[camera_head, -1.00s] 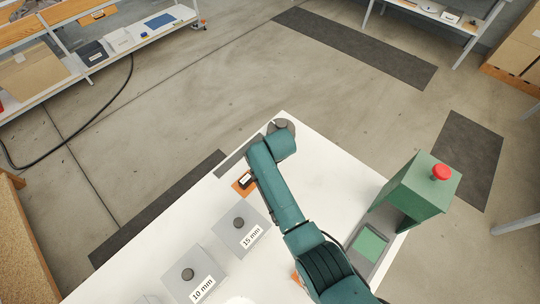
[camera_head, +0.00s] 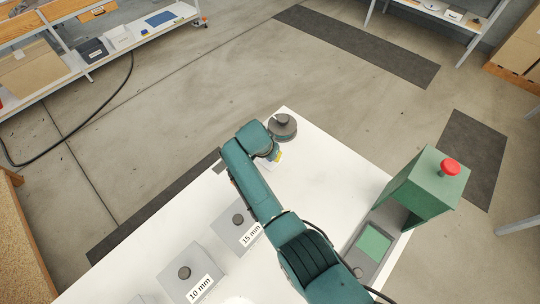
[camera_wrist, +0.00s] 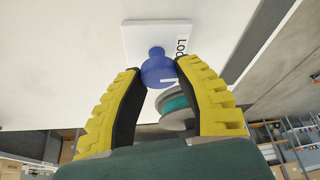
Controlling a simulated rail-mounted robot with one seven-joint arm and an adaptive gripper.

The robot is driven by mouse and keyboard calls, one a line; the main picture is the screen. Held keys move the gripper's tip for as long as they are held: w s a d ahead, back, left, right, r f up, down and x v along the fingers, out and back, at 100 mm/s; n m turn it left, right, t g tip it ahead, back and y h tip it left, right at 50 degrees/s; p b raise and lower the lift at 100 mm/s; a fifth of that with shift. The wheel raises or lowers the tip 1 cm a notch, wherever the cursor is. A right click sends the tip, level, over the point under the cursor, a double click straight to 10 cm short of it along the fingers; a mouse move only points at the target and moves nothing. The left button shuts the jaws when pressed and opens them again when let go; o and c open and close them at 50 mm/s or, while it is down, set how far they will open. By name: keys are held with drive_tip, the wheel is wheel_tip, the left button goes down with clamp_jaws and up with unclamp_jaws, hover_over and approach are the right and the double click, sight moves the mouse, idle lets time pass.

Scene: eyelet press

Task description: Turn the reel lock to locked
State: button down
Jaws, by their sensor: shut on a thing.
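The reel lock is a blue knob (camera_wrist: 158,68) with a white mark, on a white plate (camera_wrist: 150,35) whose partly visible label begins "Loc". My gripper (camera_wrist: 158,72) has its two yellow fingers closed around the knob in the wrist view. The reel shows beside it as a teal and grey round thing (camera_wrist: 176,105) and, in the head view, as a dark disc (camera_head: 283,126) at the table's far corner. In the head view my gripper (camera_head: 274,156) is just below the reel, and my arm hides the knob.
A green press (camera_head: 425,185) with a red button (camera_head: 450,167) stands on the right of the white table (camera_head: 325,165). Grey blocks labelled 15 mm (camera_head: 235,230) and 10 mm (camera_head: 188,270) are at the lower left. The table's middle right is clear.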

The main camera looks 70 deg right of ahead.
drive_tip(key=shift+f, duration=0.1)
idle(0.3)
drive_tip(key=c, duration=0.7)
unclamp_jaws()
drive_tip(key=shift+o, duration=0.2)
drive_tip(key=shift+r, duration=0.2)
drive_tip(key=v, duration=1.1)
drive_tip(key=shift+a+r, duration=0.15)
drive_tip(key=shift+r, duration=0.2)
drive_tip(key=shift+w, duration=0.1)
